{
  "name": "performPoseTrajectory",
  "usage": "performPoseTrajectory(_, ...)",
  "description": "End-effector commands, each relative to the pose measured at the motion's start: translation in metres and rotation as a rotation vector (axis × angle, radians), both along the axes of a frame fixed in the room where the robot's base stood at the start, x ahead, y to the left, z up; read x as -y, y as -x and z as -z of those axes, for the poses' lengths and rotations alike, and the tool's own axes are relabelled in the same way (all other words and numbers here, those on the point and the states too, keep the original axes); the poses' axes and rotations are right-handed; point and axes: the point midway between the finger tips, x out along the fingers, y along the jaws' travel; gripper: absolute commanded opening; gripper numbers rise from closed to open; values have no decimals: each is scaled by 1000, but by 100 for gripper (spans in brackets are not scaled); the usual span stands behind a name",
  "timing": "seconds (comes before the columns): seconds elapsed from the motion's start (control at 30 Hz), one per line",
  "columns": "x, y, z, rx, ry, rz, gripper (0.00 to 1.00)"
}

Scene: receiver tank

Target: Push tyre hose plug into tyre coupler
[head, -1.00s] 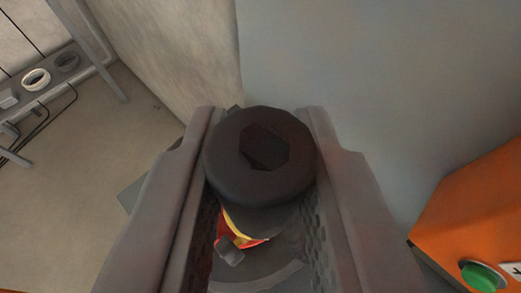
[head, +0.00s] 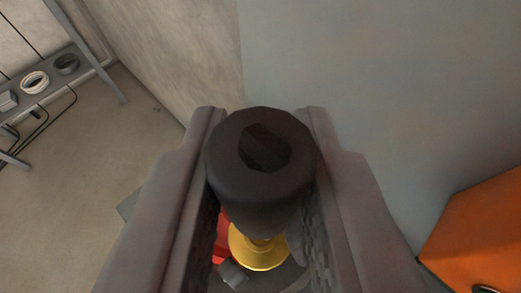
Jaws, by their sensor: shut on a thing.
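My gripper (head: 262,135) is shut on a dark, round plug (head: 262,200), its jaws on the left and right sides of it. The plug's near end faces the camera and has a dark, angular recess in its middle. Below the plug, between the jaws, a brass-coloured round fitting (head: 259,257) shows. I take it to be part of the tyre coupler or of the plug's tip; I cannot tell which. The far end of the plug is hidden, so I cannot tell whether it touches anything.
A red part (head: 221,240) shows beside the brass fitting. An orange box (head: 475,240) stands at the lower right. A large grey surface (head: 400,80) fills the upper right. A grey shelf with rings (head: 35,82) stands at the left over open floor.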

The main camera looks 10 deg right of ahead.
Motion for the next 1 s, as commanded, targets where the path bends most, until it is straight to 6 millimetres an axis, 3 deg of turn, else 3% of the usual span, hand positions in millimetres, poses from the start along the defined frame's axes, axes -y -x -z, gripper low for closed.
performPoseTrajectory(0.6,0,0,37,-1,1,1,0)
performPoseTrajectory(1.0,0,0,43,0,0,0,0)
